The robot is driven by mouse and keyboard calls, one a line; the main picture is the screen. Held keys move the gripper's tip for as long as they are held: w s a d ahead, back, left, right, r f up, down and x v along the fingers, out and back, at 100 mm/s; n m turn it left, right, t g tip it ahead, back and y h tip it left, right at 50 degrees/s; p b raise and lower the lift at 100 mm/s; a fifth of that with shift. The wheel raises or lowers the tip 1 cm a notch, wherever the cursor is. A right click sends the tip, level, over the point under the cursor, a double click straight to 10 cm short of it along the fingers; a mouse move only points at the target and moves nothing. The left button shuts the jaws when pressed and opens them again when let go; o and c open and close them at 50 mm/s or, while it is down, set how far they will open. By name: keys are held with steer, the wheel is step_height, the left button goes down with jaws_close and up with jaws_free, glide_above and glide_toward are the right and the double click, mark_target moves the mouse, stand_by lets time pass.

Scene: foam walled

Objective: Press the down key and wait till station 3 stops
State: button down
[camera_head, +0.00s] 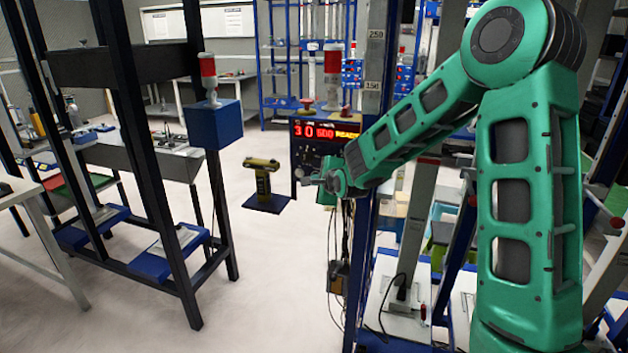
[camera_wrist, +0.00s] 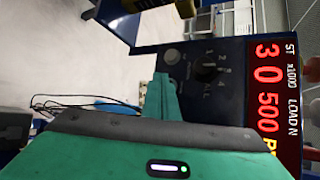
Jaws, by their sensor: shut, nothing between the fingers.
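The dark control panel (camera_head: 312,160) stands mid-picture in the head view, with a red lit display (camera_head: 325,131). In the wrist view the panel (camera_wrist: 225,100) appears turned sideways. Its display (camera_wrist: 267,95) shows station 3, then 0 and 500. A rotary selector (camera_wrist: 207,70) is marked with numbers and ALL. A round grey button (camera_wrist: 172,56) sits beside it with a small, unreadable label. My gripper (camera_head: 318,180) is shut and empty in front of the panel. Its fingertips (camera_wrist: 162,80) appear just below that button; contact cannot be told. The gripper hides part of the panel, and I cannot identify the down key.
A red mushroom button (camera_head: 307,102) and a red-white lamp (camera_head: 333,75) are above the panel. A blue post (camera_head: 374,110) stands just right of it. A yellow-topped stand (camera_head: 262,180) is to its left. A dark rack (camera_head: 150,170) fills the left. Open floor lies between.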

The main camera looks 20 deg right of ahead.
steer(key=shift+w+d, duration=0.3)
steer(key=shift+w, duration=0.1)
stand_by(0.6)
stand_by(0.3)
steer(key=shift+s+a, duration=0.55)
steer(key=shift+s, duration=0.3)
steer(key=s+a, duration=0.1)
steer(key=s, duration=0.1)
steer(key=s+a, duration=0.2)
stand_by(0.4)
stand_by(0.5)
